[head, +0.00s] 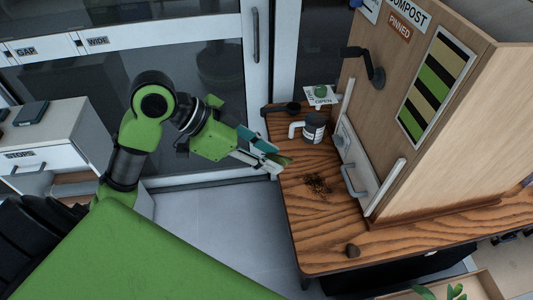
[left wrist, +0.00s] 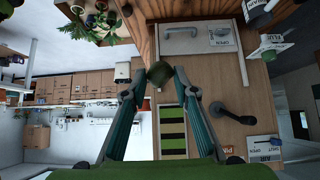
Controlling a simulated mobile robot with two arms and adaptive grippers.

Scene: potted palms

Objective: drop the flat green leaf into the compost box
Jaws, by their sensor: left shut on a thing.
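My left gripper (head: 274,163) is shut on a flat olive-green leaf (head: 283,160), held at the left edge of the wooden table. In the left wrist view the leaf (left wrist: 160,73) appears as a dark olive shape between the fingertips (left wrist: 157,84). The compost box (head: 430,150) is a tall wooden cabinet on the table, with COMPOST and PINNED labels and a striped green-black panel. Its front has a pale lower panel with a handle (head: 353,182), which looks closed. The handle also shows in the left wrist view (left wrist: 181,32). My right gripper is not in view.
A black lever (head: 373,70) sticks out from the box. Open floor (head: 220,225) lies left.

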